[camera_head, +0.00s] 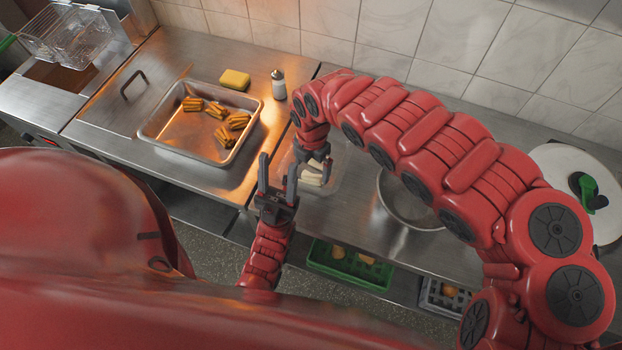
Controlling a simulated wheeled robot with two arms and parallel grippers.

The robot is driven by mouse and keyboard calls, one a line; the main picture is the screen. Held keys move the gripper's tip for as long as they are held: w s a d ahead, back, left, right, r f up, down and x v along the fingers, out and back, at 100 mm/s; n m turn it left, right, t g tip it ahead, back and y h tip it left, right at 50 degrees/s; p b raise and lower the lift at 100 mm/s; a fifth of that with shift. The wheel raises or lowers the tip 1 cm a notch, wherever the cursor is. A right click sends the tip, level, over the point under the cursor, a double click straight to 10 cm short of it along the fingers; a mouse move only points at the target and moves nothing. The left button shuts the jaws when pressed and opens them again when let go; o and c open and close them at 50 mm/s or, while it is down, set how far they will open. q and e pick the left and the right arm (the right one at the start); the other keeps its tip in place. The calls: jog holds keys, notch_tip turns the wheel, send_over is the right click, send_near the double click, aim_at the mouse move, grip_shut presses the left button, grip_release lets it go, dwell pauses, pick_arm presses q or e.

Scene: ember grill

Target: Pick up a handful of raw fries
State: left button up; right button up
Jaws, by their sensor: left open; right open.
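Pale raw fries (311,177) lie in a clear container (333,186) on the steel counter, partly hidden by my grippers. My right gripper (314,160) reaches in from the right and points down over the raw fries. It is open, with its fingertips close to the fries; I cannot tell whether they touch. My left gripper (278,178) is open and empty, pointing up at the counter's front edge, just left of the container.
A metal tray (160,128) with several golden fry bundles (238,120) sits left. A yellow block (235,79) and a shaker (278,84) stand behind it. A wire basket (72,35) is far left. A metal bowl (400,208) is right of the container. Green crate (345,274) sits below.

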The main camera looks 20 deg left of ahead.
aim_at(311, 175)
jog(key=shift+s+f, duration=0.15)
jog(key=shift+f, duration=0.2)
jog(key=shift+a+f+p, duration=0.1)
jog(key=shift+f+p, duration=0.6)
jog(key=shift+f, duration=1.4)
jog(key=c, duration=1)
jog(key=shift+r, duration=0.15)
